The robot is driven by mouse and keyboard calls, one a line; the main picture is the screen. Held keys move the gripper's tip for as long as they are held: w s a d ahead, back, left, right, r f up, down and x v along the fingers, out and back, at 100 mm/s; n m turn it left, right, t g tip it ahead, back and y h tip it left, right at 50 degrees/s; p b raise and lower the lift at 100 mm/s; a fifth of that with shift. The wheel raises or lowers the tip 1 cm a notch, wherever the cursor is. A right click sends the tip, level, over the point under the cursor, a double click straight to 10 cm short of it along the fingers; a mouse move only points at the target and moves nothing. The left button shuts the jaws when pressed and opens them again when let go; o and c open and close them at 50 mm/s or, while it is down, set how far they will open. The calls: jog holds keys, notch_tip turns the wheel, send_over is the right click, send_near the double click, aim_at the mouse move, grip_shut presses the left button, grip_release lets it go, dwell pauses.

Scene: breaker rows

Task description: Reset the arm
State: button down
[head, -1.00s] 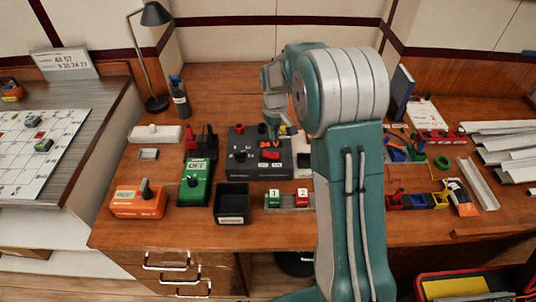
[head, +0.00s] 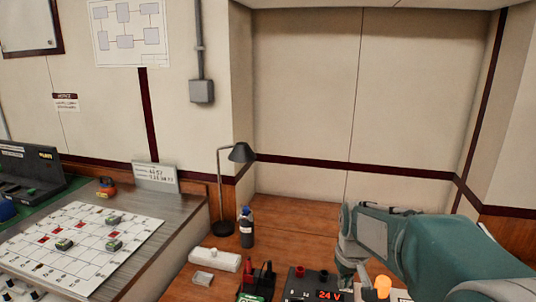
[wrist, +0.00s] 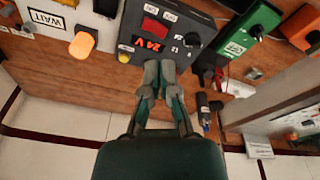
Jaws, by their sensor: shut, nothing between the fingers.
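My teal-and-grey arm (head: 440,255) reaches in from the lower right of the head view. My gripper (wrist: 160,72) is shut and empty in the wrist view, its fingertips together. It appears over the near edge of the dark 24 V supply box (wrist: 180,22); I cannot tell whether it touches the box. The supply box also shows at the bottom of the head view (head: 298,286), partly cut off. In the head view the fingertips are hard to make out against the arm and box.
An orange knob (head: 383,284) stands right of the box. A desk lamp (head: 242,153), dark bottle (head: 246,227) and white power strip (head: 214,259) are at left. The wrist view shows a green OFF unit (wrist: 248,28). A gridded board (head: 80,240) lies on the left bench.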

jog(key=s+a+r+m+t, duration=0.1)
jog(key=s+r+t, duration=0.1)
jog(key=s, duration=0.9)
jog(key=s+a+r+m+t, duration=0.1)
jog(key=s+r, duration=0.3)
jog(key=s, duration=0.7)
jog(key=shift+t, duration=0.4)
jog(key=shift+a+r, duration=0.1)
